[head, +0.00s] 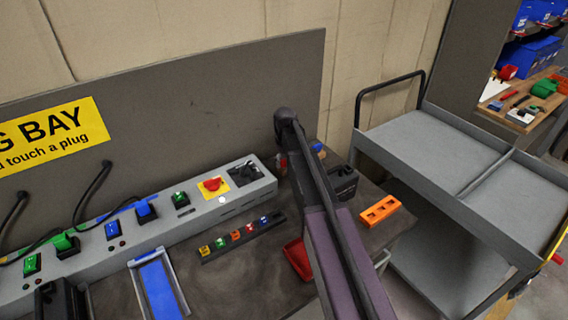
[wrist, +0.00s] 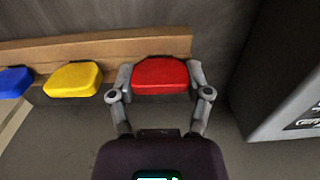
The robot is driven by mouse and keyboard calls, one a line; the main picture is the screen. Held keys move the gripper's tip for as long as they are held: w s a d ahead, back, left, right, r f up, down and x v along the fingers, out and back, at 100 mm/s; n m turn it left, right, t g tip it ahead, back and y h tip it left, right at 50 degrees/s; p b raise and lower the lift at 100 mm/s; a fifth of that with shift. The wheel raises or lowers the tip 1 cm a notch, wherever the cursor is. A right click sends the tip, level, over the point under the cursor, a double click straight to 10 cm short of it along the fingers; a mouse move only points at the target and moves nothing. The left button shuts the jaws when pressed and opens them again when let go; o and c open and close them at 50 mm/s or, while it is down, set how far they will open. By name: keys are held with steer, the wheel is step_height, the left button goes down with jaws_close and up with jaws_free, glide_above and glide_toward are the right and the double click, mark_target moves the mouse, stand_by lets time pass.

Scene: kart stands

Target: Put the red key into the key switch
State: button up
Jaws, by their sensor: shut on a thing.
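In the wrist view, my gripper (wrist: 160,84) is shut on the red key (wrist: 160,71), with one finger on each side of its rounded red head. The key's head overlaps a wooden strip (wrist: 100,48); I cannot tell whether the key still sits in it. The key's lower part is hidden. In the head view my arm hides most of the gripper, and a small bit of red (head: 281,161) shows left of the arm. A dark plate (head: 245,172), which looks like the key switch, lies at the right end of the grey console, left of my arm.
A yellow key (wrist: 72,79) and a blue key (wrist: 14,82) stand left of the red one. The grey console (head: 130,240) carries plugs and a red knob (head: 212,184). A black box (head: 343,182), an orange block (head: 380,210) and a grey cart (head: 440,150) are to the right.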

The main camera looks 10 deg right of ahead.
steer(key=shift+r, duration=0.2)
step_height(320, 180, up, 3)
steer(key=p, duration=0.3)
steer(key=shift+f, duration=0.15)
steer(key=s, duration=0.5)
steer(key=s+r+p, duration=0.1)
steer(key=s, duration=0.4)
steer(key=s+r+p, duration=0.1)
steer(key=s, duration=0.5)
steer(key=shift+a, duration=0.4)
steer(key=shift+w, duration=0.1)
